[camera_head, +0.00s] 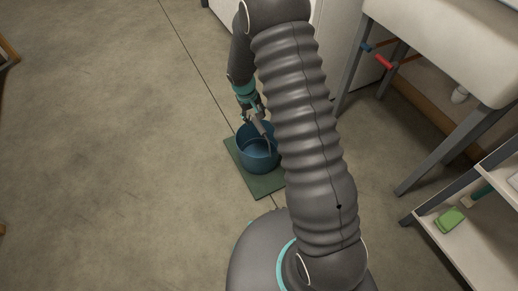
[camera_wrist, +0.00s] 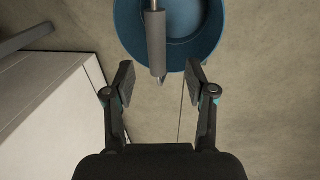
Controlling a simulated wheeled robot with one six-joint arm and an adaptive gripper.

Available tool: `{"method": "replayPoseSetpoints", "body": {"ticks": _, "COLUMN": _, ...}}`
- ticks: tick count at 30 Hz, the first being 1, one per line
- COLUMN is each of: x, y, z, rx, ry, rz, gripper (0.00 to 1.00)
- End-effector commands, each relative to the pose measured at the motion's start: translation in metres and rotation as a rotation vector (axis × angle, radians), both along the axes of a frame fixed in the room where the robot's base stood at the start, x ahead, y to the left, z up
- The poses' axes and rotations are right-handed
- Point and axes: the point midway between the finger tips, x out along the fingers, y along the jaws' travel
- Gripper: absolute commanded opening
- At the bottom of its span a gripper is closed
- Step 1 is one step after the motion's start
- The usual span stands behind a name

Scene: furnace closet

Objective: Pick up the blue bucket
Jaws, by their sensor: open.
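The blue bucket (camera_head: 257,158) stands on a green mat (camera_head: 264,185) on the floor in the head view. My arm hides part of its right side. My gripper (camera_head: 254,117) is at the far rim of the bucket in that view. In the wrist view the bucket (camera_wrist: 193,42) is at the top, with its grey handle grip (camera_wrist: 156,44) pointing down between the fingers. My gripper is open there too, with one finger on each side of the end of the grip. I cannot tell whether either finger touches it.
A utility sink (camera_head: 450,45) on grey legs stands at the right. A white cabinet (camera_wrist: 50,115) is at the left of the wrist view. The floor left of the mat is clear.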

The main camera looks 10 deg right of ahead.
Motion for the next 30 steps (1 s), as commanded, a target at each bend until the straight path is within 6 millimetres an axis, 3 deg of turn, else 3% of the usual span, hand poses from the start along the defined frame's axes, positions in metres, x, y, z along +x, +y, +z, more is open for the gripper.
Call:
{"method": "replayPoseSetpoints", "body": {"ticks": 4, "x": 0.001, "y": -0.004, "z": -0.019, "rx": 0.0, "ry": 0.001, "rz": -0.001, "gripper": 0.56}}
{"method": "replayPoseSetpoints", "body": {"ticks": 14, "x": 0.0, "y": -0.009, "z": -0.037, "rx": -0.001, "ry": 0.002, "rz": 0.001, "gripper": 0.56}}
{"method": "replayPoseSetpoints", "body": {"ticks": 22, "x": 0.0, "y": -0.019, "z": -0.072, "rx": -0.001, "ry": 0.002, "rz": 0.0, "gripper": 0.56}}
{"method": "replayPoseSetpoints", "body": {"ticks": 30, "x": 0.001, "y": -0.02, "z": -0.076, "rx": 0.0, "ry": -0.001, "rz": 0.0, "gripper": 0.56}}
